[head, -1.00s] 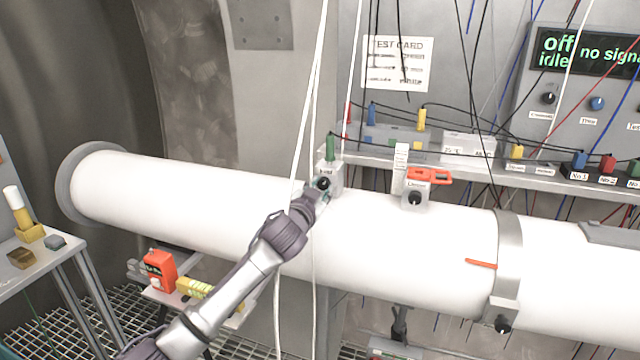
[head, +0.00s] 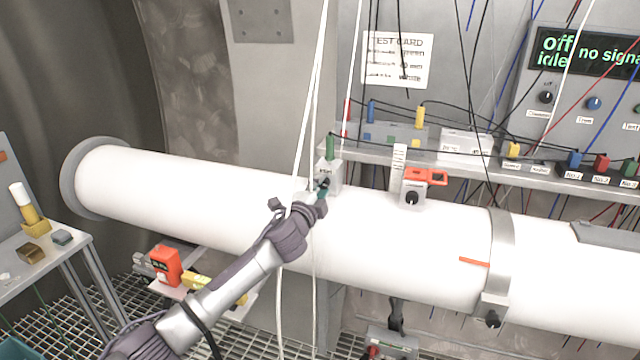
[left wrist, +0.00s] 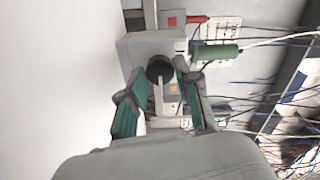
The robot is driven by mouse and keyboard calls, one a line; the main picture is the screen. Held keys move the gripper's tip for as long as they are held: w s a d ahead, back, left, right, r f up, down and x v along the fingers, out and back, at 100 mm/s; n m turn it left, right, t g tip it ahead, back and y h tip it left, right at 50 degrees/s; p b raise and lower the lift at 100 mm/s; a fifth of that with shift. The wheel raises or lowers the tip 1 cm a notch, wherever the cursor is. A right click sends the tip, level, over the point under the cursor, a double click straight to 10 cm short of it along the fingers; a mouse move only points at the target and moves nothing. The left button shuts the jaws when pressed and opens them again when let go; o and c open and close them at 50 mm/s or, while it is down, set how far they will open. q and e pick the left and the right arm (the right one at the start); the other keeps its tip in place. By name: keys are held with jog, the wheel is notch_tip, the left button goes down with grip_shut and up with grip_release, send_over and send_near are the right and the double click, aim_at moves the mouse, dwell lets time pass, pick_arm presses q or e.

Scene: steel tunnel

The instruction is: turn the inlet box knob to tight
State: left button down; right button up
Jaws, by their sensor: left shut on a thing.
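The inlet box (head: 331,172) is a small grey box on top of the white pipe, with a green plug standing in it. My left gripper (head: 322,189) is at the front of this box and largely covers its knob in the head view. In the left wrist view the black round knob (left wrist: 160,68) with a pale pointer line stands out from the box (left wrist: 150,50). The teal fingers of my left gripper (left wrist: 160,85) are on both sides of the knob, shut on it. The knob's scale marks cannot be read. My right gripper is not in view.
The white pipe (head: 230,205) runs across the view. A second box with a black knob (head: 412,198) and an orange handle (head: 426,176) stands to the right. White cables (head: 307,110) hang close to my left gripper. A shelf with plugs (head: 470,158) is behind.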

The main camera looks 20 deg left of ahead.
pick_arm(q)
jog(key=m+p, duration=0.2)
jog(key=m, duration=0.2)
jog(key=shift+m, duration=0.4)
jog(key=m+p, duration=0.2)
jog(key=m, duration=0.2)
jog(key=shift+m, duration=0.3)
jog(key=m+p, duration=0.2)
jog(key=m, duration=0.3)
jog(key=shift+f+m+p, duration=0.2)
jog(key=shift+m+p, duration=0.7)
jog(key=shift+m, duration=1)
jog(key=c, duration=0.9)
grip_release()
jog(key=shift+c, duration=0.2)
jog(key=shift+o, duration=0.7)
jog(key=shift+r, duration=0.1)
